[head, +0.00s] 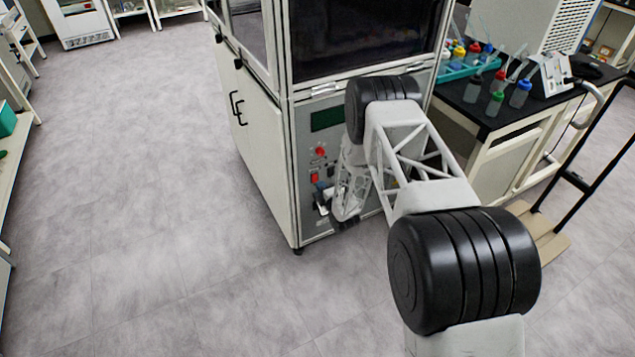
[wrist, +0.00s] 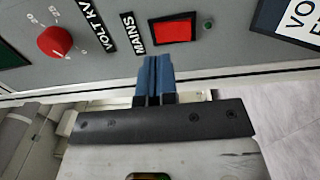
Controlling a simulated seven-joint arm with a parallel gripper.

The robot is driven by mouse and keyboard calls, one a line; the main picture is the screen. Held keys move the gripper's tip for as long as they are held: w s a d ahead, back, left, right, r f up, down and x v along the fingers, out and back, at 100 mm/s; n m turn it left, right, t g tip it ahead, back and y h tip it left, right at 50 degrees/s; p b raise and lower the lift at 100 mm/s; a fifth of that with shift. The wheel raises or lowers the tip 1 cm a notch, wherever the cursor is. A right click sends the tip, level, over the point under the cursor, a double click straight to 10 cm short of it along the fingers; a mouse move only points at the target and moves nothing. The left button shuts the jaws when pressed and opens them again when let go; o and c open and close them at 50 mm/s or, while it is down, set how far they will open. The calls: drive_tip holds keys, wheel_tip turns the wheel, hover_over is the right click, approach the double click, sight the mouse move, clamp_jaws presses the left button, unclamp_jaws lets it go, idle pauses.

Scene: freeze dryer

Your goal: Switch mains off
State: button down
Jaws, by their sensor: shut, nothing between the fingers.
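The freeze dryer (head: 272,150) is a tall white cabinet with a grey control panel on its lower front. The mains switch is a red rectangular rocker (wrist: 173,30) beside the "MAINS" label (wrist: 134,33) in the wrist view; it also shows small in the head view (head: 314,177). I cannot tell which way the rocker is set. My gripper (wrist: 155,62) is shut and empty, its blue fingertips just below the switch in the wrist picture. Whether they touch the panel is unclear. In the head view my gripper (head: 321,197) is small beside the panel, partly hidden by my arm.
A red knob (wrist: 55,41) with a scale sits left of the "VOLT KV" label. A small green lamp (wrist: 208,24) is right of the switch. A black-topped bench (head: 485,108) with bottles stands right of the cabinet. The floor at left is clear.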

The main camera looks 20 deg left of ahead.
drive_tip(key=v, duration=0.9)
drive_tip(key=shift+s+d+r, duration=0.2)
drive_tip(key=shift+d+r, duration=0.05)
drive_tip(key=shift+r, duration=0.05)
drive_tip(key=shift+d, duration=0.1)
drive_tip(key=v, duration=0.9)
idle(0.6)
drive_tip(key=shift+r, duration=0.15)
idle(0.4)
